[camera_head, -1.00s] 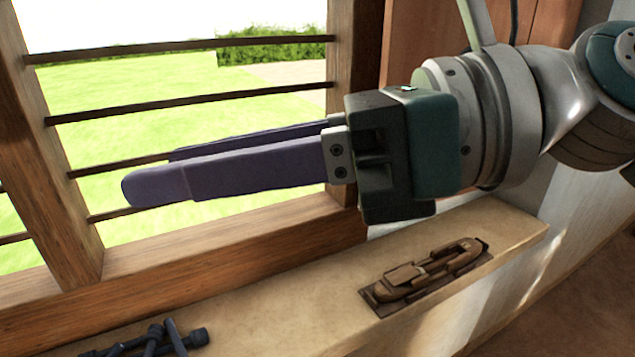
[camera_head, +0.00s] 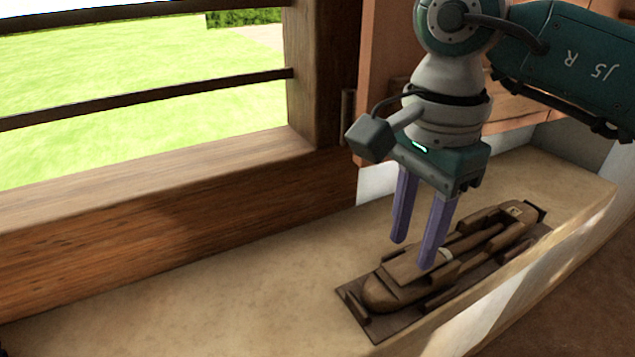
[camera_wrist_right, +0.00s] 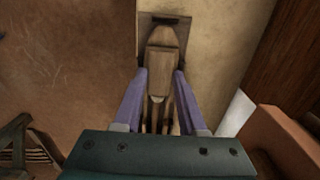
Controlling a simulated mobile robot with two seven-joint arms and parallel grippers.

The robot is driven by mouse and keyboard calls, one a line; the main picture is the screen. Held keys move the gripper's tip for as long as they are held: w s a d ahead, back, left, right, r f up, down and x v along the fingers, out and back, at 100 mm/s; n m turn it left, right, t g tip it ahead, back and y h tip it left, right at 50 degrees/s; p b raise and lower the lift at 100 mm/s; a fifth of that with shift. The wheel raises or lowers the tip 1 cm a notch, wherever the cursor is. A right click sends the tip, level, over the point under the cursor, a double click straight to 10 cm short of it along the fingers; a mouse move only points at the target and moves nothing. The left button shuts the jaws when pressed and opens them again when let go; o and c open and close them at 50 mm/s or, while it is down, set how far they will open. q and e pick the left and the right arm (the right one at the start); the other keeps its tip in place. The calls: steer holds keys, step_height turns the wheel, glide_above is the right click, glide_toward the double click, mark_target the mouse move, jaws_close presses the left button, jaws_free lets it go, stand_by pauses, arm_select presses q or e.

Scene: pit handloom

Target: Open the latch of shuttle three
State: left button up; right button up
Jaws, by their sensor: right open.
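A brown wooden shuttle (camera_head: 384,291) lies on a flat dark base plate (camera_head: 352,312) on the ledge. Its near end is rounded, and a raised flat wooden piece (camera_head: 405,268) sits across it. My right gripper (camera_head: 413,254) points down over the shuttle with its two purple fingers apart and empty. In the right wrist view, the shuttle (camera_wrist_right: 166,60) runs between the open fingers (camera_wrist_right: 160,76). A small pale spot shows between them. I cannot tell whether the fingers touch the shuttle. My left gripper is not in view.
The pale ledge (camera_head: 215,290) is bare left of the shuttle. A wooden window frame (camera_head: 170,220) with dark bars borders it behind. The ledge's front edge drops off at the right. In the right wrist view, a wooden rack-like object (camera_wrist_right: 20,145) shows lower left.

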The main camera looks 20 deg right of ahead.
mark_target(405, 267)
step_height(405, 267, down, 4)
steer(key=shift+f+b, duration=0.1)
steer(key=shift+b, duration=0.25)
steer(key=shift+w, duration=0.1)
jaws_close()
stand_by(0.4)
